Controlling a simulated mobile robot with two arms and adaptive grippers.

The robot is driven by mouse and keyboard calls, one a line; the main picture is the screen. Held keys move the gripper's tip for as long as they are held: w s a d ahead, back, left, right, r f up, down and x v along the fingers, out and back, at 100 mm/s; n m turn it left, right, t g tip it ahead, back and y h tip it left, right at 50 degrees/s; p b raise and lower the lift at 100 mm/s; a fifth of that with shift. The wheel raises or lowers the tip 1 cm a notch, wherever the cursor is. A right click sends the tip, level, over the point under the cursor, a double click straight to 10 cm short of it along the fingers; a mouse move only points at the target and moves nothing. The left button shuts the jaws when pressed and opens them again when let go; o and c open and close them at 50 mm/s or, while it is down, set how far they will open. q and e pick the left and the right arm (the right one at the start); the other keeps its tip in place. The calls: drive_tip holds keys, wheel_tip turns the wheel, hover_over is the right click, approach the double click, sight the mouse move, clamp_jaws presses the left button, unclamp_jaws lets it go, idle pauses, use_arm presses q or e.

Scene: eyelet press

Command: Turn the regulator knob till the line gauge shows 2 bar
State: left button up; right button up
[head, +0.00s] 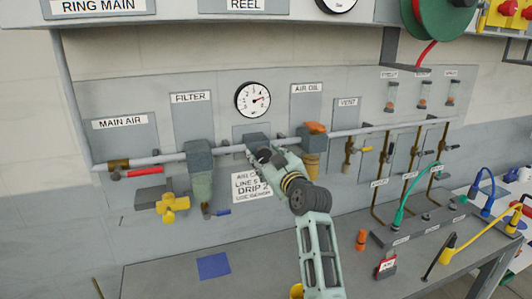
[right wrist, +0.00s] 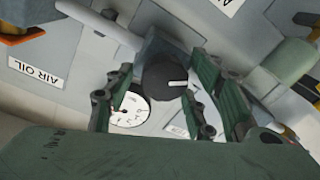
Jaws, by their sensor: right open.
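The round white line gauge (head: 252,98) is on the panel above the pipe in the head view. Its needle points right and slightly up; the scale is too small to read. The gauge also shows upside down in the right wrist view (right wrist: 129,110). The black regulator knob (right wrist: 165,80) with a white pointer mark sits below its blue-grey regulator body (head: 257,139). My right gripper (right wrist: 158,100) is open, its green fingers on either side of the knob with visible gaps. In the head view my right gripper (head: 262,157) hides the knob. My left gripper is out of view.
The filter (head: 201,170) with a yellow valve handle (head: 172,207) is left of the regulator. The air oil unit (head: 312,140) with its orange top stands close on the right. A label plate (head: 240,190) is below. The bench (head: 160,265) has a blue pad (head: 213,266).

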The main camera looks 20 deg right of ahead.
drive_tip(key=shift+w, duration=0.1)
drive_tip(key=c, duration=1)
drive_tip(key=shift+c, duration=0.2)
